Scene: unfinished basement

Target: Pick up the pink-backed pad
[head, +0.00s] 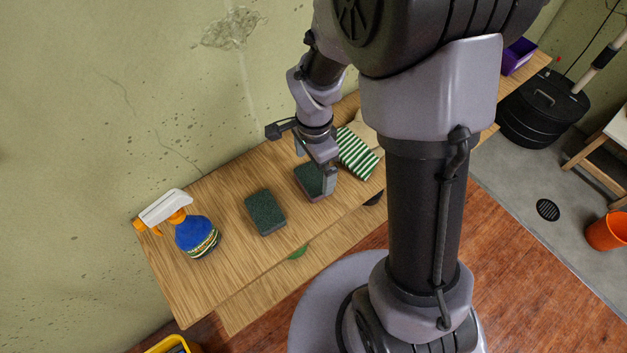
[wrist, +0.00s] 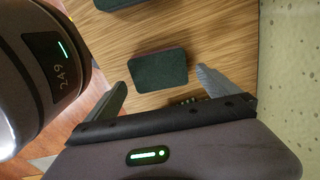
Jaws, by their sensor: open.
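A dark green pad (head: 308,182) with a dull pinkish lower edge lies flat on the wooden bench, green face up. My gripper (head: 314,165) is above it, open and empty, and partly hides it. In the wrist view this pad (wrist: 158,71) lies between and beyond the two spread fingertips (wrist: 161,79), with bench showing on both sides. A second green pad (head: 265,211) with a greyish edge lies to its left; its edge also shows at the top of the wrist view (wrist: 118,3).
A blue spray bottle (head: 195,235) stands at the bench's left end. A green-striped cloth (head: 357,153) lies close to the right of the gripper. A purple bin (head: 518,56) is farther right. The wall (head: 110,110) runs along the bench's back (head: 225,180).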

